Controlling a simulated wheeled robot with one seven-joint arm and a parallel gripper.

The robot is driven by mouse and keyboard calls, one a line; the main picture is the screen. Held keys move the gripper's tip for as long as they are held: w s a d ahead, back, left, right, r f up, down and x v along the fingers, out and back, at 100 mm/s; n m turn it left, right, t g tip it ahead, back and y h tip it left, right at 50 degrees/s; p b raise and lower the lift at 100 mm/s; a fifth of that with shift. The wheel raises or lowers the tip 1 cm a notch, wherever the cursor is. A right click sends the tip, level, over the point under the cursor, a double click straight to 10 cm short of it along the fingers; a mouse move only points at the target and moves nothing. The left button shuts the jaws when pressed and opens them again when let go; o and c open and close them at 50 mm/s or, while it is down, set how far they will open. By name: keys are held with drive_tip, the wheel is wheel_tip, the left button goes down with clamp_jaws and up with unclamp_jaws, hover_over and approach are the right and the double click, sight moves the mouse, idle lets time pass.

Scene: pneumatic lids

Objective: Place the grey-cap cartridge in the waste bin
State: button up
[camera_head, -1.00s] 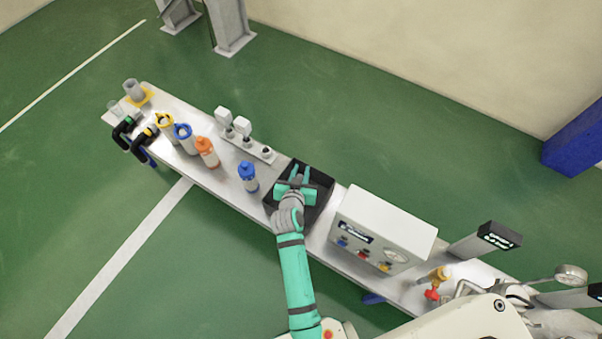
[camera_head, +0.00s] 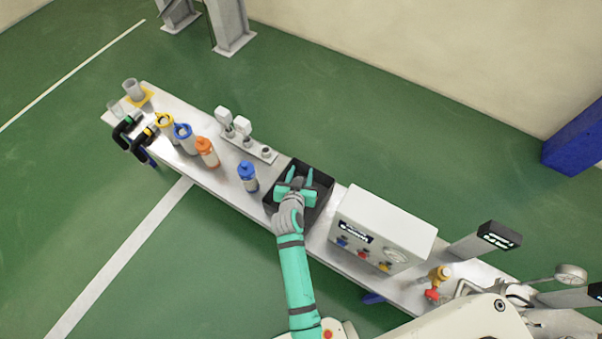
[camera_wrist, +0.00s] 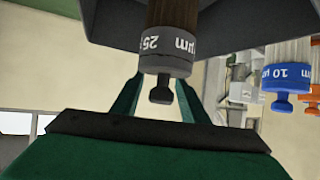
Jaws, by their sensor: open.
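The grey-cap cartridge (camera_wrist: 165,64) shows close up in the wrist view, with a brown pleated body and a grey cap marked "25 µm". Its body overlaps the dark waste bin (camera_wrist: 232,18) behind it; whether it rests on the bin's floor I cannot tell. My gripper (camera_wrist: 160,84) is open, with one finger on each side of the cap and gaps showing between. In the head view my gripper (camera_head: 300,175) is over the black waste bin (camera_head: 323,200), its fingers spread; the cartridge is mostly hidden there.
A blue-cap cartridge (camera_head: 248,178) stands just left of the bin, and an orange-cap one (camera_head: 207,152) farther left. A blue-ringed housing (camera_head: 184,137) and a yellow-ringed one (camera_head: 165,125) follow. A white control box (camera_head: 385,228) stands close right of the bin.

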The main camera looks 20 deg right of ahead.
drive_tip(key=s+a+r+n+t+y, duration=0.1)
drive_tip(key=s+a+r+y, duration=0.1)
drive_tip(key=s+a, duration=0.45)
drive_tip(key=s+a+r+n+t+y, duration=0.1)
drive_tip(key=s+a+r+n, duration=0.15)
drive_tip(key=s, duration=0.75)
drive_tip(key=s+a+r+n+y, duration=0.1)
drive_tip(key=s+a+r+y, duration=0.15)
drive_tip(key=s+a, duration=0.45)
drive_tip(key=s+a+r+n+t, duration=0.1)
drive_tip(key=s+a+r+t, duration=0.1)
drive_tip(key=s+r, duration=0.9)
drive_tip(key=shift+s+t+y, duration=0.3)
drive_tip(key=shift+s+y, duration=0.05)
drive_tip(key=shift+s, duration=0.3)
drive_tip(key=shift+n, duration=0.25)
